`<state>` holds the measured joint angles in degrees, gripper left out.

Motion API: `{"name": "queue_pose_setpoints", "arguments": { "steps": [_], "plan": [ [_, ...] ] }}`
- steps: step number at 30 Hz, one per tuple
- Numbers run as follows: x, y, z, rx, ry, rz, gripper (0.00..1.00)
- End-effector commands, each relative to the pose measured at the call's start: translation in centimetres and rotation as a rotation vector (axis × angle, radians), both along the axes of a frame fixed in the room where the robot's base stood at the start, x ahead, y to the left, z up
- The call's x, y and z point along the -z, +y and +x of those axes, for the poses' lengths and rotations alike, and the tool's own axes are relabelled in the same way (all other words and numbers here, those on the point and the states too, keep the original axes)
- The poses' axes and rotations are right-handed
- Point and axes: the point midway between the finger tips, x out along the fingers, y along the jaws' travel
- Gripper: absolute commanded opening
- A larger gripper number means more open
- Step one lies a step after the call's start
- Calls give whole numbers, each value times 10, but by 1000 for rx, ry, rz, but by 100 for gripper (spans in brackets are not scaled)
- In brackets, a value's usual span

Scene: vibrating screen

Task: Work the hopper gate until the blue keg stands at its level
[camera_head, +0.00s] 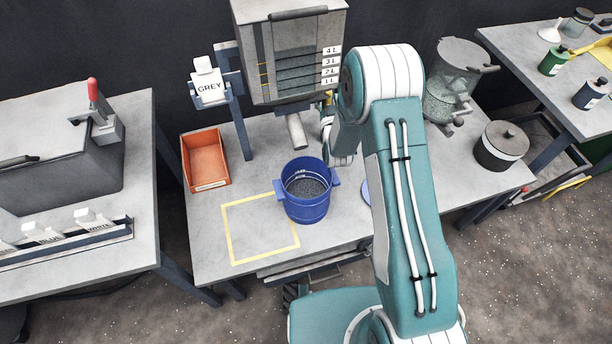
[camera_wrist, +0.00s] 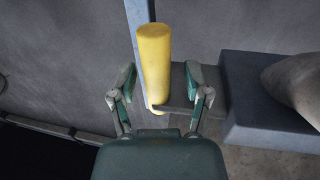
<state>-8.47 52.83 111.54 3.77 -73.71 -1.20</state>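The blue keg (camera_head: 306,207) stands upright on the middle table, just in front of the spout (camera_head: 297,132) in the picture, with grey granules in it. Pale marks show on its inner wall; I cannot read them. The hopper (camera_head: 251,50) has a window marked 1 L to 4 L. A yellow handle (camera_wrist: 154,55), apparently the gate's, stands between my gripper's (camera_wrist: 158,78) fingers in the wrist view. The fingers are apart, with a gap visible on each side of the handle. In the head view my arm mostly hides the gripper and handle.
A yellow outlined square (camera_head: 228,236) lies bare left of the keg. An orange bin (camera_head: 206,160) and a GREY sign (camera_head: 209,86) stand behind it. A glass vessel (camera_head: 450,85) and a dark-and-white lidded pot (camera_head: 500,148) stand right of my arm.

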Motion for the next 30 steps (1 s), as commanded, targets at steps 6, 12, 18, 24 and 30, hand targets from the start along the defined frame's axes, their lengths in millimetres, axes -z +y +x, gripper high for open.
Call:
{"name": "queue_pose_setpoints", "arguments": {
  "steps": [6,12,18,24,30],
  "plan": [
    [-3,-1,1,1,-6,1,65],
    [-3,-2,-9,1,-6,1,65],
    [-4,-3,-26,2,-9,2,65],
    [-4,-4,-43,2,-9,2,65],
    [-5,-6,-57,2,-10,2,65]
  ]
}}
